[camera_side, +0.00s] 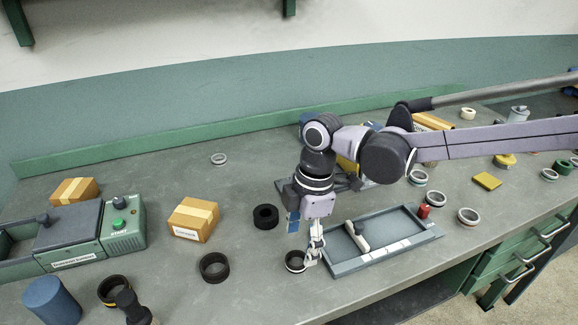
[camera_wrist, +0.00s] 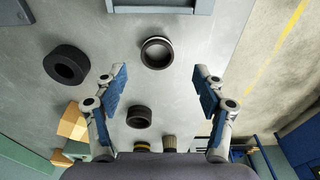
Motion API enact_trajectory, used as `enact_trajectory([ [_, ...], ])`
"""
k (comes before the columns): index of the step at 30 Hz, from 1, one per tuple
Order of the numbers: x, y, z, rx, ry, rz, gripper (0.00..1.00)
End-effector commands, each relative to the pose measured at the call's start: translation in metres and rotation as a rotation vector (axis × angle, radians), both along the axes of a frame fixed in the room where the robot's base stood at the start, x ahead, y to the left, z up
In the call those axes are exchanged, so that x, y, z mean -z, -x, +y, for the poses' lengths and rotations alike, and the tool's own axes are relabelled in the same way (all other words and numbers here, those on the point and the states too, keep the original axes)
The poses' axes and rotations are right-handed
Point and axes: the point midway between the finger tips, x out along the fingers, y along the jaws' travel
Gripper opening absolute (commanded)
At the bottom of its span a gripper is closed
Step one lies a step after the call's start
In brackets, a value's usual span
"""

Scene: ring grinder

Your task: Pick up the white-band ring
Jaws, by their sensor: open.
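The white-band ring (camera_side: 295,261) is a dark ring with a pale band near its top. It lies flat on the bench, just left of the tray. In the wrist view the ring (camera_wrist: 157,64) lies at upper middle, in line with the gap between my fingers. My gripper (camera_side: 310,257) points down close by the ring, partly over its right side in the side view. In the wrist view my gripper (camera_wrist: 160,75) is open, with a finger on each side and nothing between them. I cannot tell whether a finger touches the ring.
A grey tray (camera_side: 345,268) stands close right of the ring. A thick black ring (camera_side: 265,216), a plain dark ring (camera_side: 214,279) and a yellow-band ring (camera_side: 113,301) lie to the left. A cardboard box (camera_side: 192,222) and a green-grey machine (camera_side: 122,232) stand further left.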

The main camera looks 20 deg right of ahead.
Motion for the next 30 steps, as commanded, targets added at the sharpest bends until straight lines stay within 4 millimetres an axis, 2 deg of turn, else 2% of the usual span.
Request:
enact_trajectory([
  [10,0.043,-0.003,0.007,0.0,0.0,-0.001,0.71],
  [20,0.049,-0.003,0.007,0.001,0.0,-0.001,0.71],
  [26,0.049,-0.003,0.007,0.001,0.0,0.0,0.13],
  [30,0.048,-0.003,0.007,0.001,0.0,-0.001,0.11],
])
